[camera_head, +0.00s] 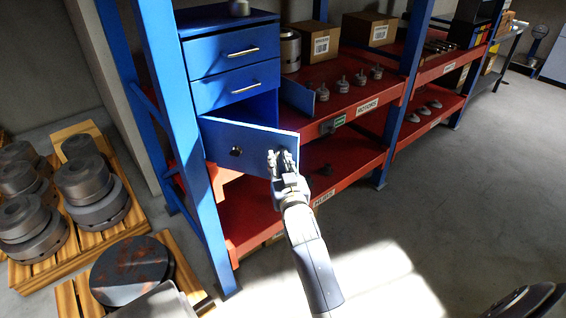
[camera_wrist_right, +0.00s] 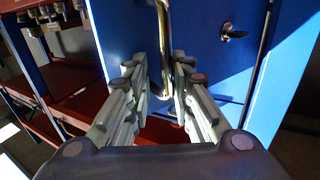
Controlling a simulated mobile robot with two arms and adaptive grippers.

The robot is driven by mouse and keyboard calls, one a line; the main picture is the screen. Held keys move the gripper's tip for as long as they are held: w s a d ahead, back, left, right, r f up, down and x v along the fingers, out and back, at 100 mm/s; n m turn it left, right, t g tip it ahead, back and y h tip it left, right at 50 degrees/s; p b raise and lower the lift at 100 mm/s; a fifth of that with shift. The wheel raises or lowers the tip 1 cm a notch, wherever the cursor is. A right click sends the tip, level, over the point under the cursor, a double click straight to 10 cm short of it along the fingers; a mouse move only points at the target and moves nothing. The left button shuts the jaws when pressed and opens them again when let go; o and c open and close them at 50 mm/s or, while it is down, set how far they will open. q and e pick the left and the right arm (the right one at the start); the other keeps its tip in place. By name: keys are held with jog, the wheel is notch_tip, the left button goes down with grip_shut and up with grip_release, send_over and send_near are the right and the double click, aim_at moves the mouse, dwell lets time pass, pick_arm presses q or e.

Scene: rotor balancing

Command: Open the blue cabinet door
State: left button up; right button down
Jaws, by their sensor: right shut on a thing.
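The blue cabinet (camera_head: 187,65) stands on the red shelf, with two drawers above and a door below. The blue door (camera_head: 255,143) is partly open, swung outward from its left side, and a dark gap shows above its top edge. My right gripper (camera_head: 283,160) is at the door's outer face near its right edge. In the right wrist view, the fingers of my right gripper (camera_wrist_right: 163,85) are on either side of the brass door handle (camera_wrist_right: 164,45) and shut on it. A dark lock knob (camera_head: 236,151) sits on the door; it also shows in the wrist view (camera_wrist_right: 233,33). My left gripper is not in view.
A blue rack post (camera_head: 185,130) stands close left of the door. Pallets with metal rotors (camera_head: 90,185) stand on the left.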

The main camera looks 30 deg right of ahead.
jog(key=shift+w+a+r, duration=0.15)
jog(key=shift+a+r, duration=0.1)
jog(key=shift+a, duration=0.25)
jog(key=c, duration=1.7)
grip_release()
jog(key=shift+w+a, duration=0.15)
jog(key=shift+a, duration=0.05)
jog(key=shift+d, duration=0.1)
